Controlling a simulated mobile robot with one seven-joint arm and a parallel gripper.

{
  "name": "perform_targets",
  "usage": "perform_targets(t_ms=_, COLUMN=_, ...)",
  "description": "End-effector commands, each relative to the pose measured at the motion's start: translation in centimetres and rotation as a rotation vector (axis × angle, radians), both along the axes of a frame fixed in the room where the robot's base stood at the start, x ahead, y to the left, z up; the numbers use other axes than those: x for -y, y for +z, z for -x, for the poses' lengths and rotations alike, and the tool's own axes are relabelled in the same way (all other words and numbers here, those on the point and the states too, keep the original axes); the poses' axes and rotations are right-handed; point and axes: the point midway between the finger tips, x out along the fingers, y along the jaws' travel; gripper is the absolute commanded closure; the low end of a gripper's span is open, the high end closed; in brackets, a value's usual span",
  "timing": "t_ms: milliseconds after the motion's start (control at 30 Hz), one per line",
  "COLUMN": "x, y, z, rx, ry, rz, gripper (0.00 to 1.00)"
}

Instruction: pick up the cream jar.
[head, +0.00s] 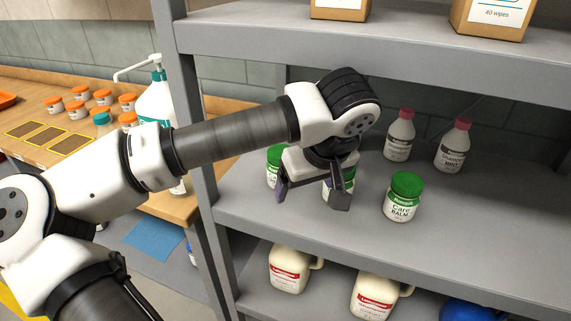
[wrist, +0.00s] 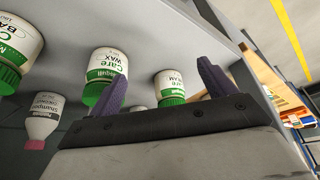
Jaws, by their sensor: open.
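The cream jar is white with a green lid; in the wrist view (wrist: 169,84) its label, partly readable as ending in "EAM", shows between my fingers, nearer the right one. In the head view I take it to be the leftmost green-lidded jar (head: 275,160), partly hidden by my gripper. My gripper (head: 311,192) is open and empty, pointing down over the middle shelf in front of the jars. Its two dark fingers also show in the wrist view (wrist: 161,76), which is roughly upside down. I cannot tell how far the jar is from the fingers.
A similar wax jar (wrist: 106,68) stands beside the cream jar, mostly behind my gripper in the head view. A balm jar (head: 403,197) stands farther right. Two shampoo bottles (head: 399,136) (head: 453,146) stand behind. The upper shelf (head: 380,37) overhangs; a grey post (head: 190,110) rises left.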

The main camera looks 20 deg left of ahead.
Motion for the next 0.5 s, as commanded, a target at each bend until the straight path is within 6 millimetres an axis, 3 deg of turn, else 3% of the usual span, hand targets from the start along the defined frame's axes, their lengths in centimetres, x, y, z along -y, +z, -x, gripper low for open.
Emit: perform_targets(t_ms=500, x=-6.4, y=0.2, z=-6.9, rx=0.001, ry=0.001, rz=0.006, gripper=0.17)
